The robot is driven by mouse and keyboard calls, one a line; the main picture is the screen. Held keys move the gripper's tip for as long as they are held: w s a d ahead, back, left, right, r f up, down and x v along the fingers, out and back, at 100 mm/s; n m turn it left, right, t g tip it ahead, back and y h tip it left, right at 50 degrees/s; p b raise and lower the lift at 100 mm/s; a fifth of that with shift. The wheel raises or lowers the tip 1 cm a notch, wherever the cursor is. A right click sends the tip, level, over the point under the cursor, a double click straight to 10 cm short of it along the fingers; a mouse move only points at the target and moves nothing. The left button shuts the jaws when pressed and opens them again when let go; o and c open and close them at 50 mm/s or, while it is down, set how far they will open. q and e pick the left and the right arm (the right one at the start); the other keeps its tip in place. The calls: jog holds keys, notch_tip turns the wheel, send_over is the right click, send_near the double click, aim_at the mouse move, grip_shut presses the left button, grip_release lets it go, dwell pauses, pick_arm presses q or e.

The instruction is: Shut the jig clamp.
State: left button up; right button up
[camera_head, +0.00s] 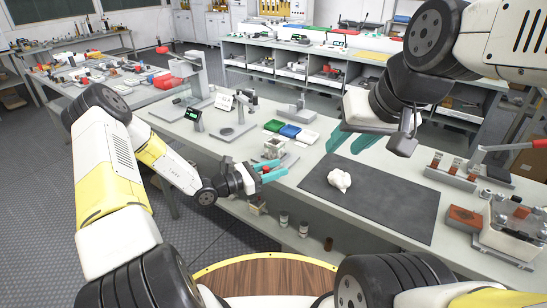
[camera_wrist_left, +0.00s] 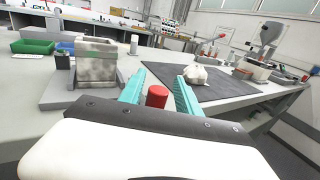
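A grey block-shaped fixture (camera_head: 272,148) stands on a flat base at the bench's front edge; it also shows at left in the left wrist view (camera_wrist_left: 96,62). My left gripper (camera_head: 270,172) is open just in front of it. A red cylindrical knob (camera_wrist_left: 157,96) shows between its teal fingers, with a gap visible on each side; what it is attached to is hidden. A lever with a red handle (camera_head: 508,147) reaches in at the right edge; I cannot tell which of these is the jig clamp.
A dark mat (camera_head: 385,210) carries a crumpled white lump (camera_head: 339,180). A holder with several brown cylinders (camera_head: 455,168), a brown block (camera_head: 464,217) and a boxy device (camera_head: 512,237) stand at right. Green (camera_head: 273,126) and blue (camera_head: 290,131) trays lie behind the fixture.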

pick_arm(q)
jog(key=shift+a, duration=0.2)
jog(key=shift+w, duration=0.1)
grip_shut()
jog(key=shift+a+f, duration=0.15)
jog(key=shift+a, duration=0.05)
dwell(0.9)
